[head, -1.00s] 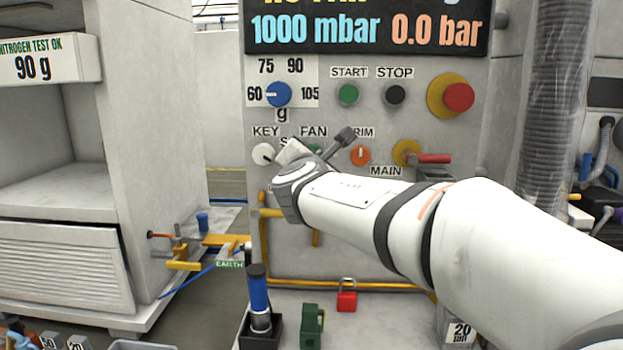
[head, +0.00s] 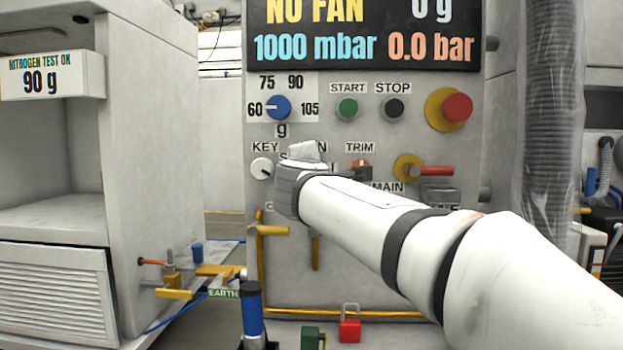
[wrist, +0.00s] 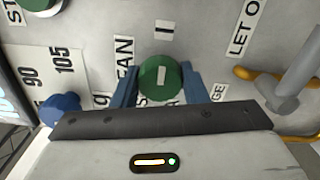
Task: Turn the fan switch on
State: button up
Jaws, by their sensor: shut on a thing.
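The fan switch is a round green knob (wrist: 149,77) with a pale pointer mark, below an "I" label in the wrist view. The FAN label (wrist: 125,58) is beside it, turned sideways. My gripper (wrist: 161,86) has its blue fingers on either side of the knob and is shut on it. The pale mark points roughly towards the "I". In the head view my arm and wrist hide the fan knob. The display (head: 360,32) at the top reads NO FAN.
Green start (head: 348,108), black stop (head: 394,107) and a red button (head: 457,107) sit above. A yellow pipe handle (head: 270,230) is below.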

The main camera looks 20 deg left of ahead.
dwell(0.5)
jog(key=o, duration=1)
jog(key=shift+c, duration=0.2)
jog(key=v, duration=0.7)
jog(key=shift+s, duration=0.4)
jog(key=shift+d, duration=0.15)
